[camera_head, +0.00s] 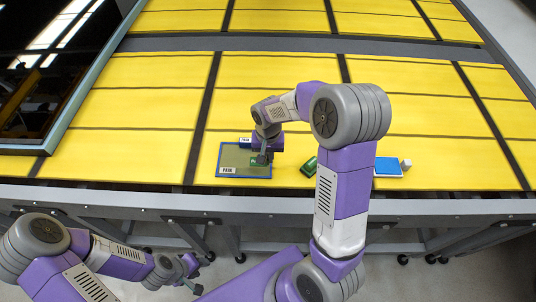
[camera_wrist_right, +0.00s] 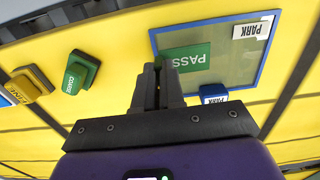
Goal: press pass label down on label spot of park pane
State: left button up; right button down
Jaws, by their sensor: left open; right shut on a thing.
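The park pane (camera_head: 232,157) is a blue-framed, greenish flat plate with a white PARK tag in one corner. It lies on the yellow table and also shows in the right wrist view (camera_wrist_right: 225,72). The green pass label (camera_wrist_right: 187,58) is at the tips of my right gripper (camera_wrist_right: 160,68), which is shut on its edge over the pane. I cannot tell whether the label touches the pane. No separate label spot can be made out. In the head view my right gripper (camera_head: 263,158) is over the pane's right part. My left gripper (camera_head: 190,267) is open and empty, below the table's front edge.
A PARK-marked white and blue block (camera_wrist_right: 214,93) stands beside the pane. A green COARSE block (camera_wrist_right: 80,72) and a yellow block (camera_wrist_right: 38,80) lie nearby. A dark framed panel (camera_head: 50,75) fills the left.

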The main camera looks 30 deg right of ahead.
jog(key=shift+f+b, duration=2)
jog(key=shift+f, duration=0.75)
jog(key=shift+f, duration=0.3)
jog(key=c, duration=1.1)
grip_release()
jog(key=shift+c, duration=0.2)
jog(key=shift+r, duration=0.1)
notch_tip(320, 180, up, 7)
jog(key=shift+r+p, duration=0.2)
jog(key=shift+p, duration=0.15)
